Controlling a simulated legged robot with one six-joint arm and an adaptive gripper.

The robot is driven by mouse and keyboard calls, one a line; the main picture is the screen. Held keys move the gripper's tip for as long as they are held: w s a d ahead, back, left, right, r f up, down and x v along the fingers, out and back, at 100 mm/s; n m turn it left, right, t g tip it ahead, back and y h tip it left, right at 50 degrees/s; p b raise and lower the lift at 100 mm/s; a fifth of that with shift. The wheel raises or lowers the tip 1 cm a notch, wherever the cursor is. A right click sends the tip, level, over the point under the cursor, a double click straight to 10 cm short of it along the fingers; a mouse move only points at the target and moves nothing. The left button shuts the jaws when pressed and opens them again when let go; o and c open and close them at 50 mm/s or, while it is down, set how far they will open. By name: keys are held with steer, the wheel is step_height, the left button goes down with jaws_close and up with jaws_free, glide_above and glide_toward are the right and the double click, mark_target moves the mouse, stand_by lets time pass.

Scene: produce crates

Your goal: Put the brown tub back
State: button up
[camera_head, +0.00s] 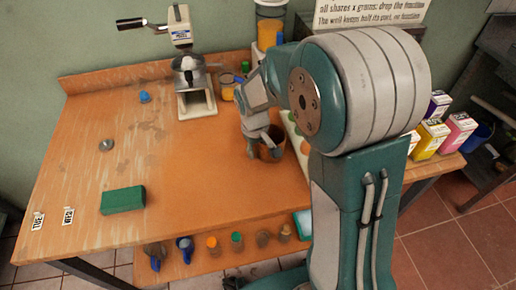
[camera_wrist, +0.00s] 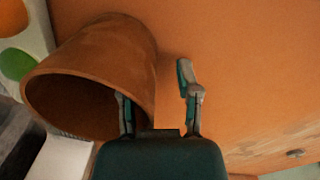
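The brown tub (camera_head: 276,152) stands on the orange wooden table, partly hidden behind my gripper (camera_head: 262,138). In the wrist view the tub (camera_wrist: 113,45) fills the upper left, with its open mouth toward the lower left. My gripper (camera_wrist: 154,80) is open and straddles the tub's wall. One finger appears inside the rim and the other is outside, with a visible gap between the outer finger and the wall.
A white pale tray with coloured round spots (camera_wrist: 35,35) lies beside the tub. A lever press (camera_head: 197,102) and small jars stand behind. A green block (camera_head: 123,201) and two day labels (camera_head: 68,215) lie at left. The table's middle is mostly clear.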

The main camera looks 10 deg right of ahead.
step_height(320, 180, up, 12)
steer(key=s+d+r+m+t, duration=0.1)
steer(key=s+r+m+t, duration=0.1)
steer(key=s, duration=0.8)
steer(key=s+d+r+m+t, duration=0.2)
steer(key=s+r+t, duration=0.1)
steer(key=s, duration=0.7)
steer(key=shift+d+r+y, duration=0.3)
steer(key=shift+r+y, duration=0.1)
steer(key=shift+r, duration=0.15)
steer(key=shift+w, duration=0.1)
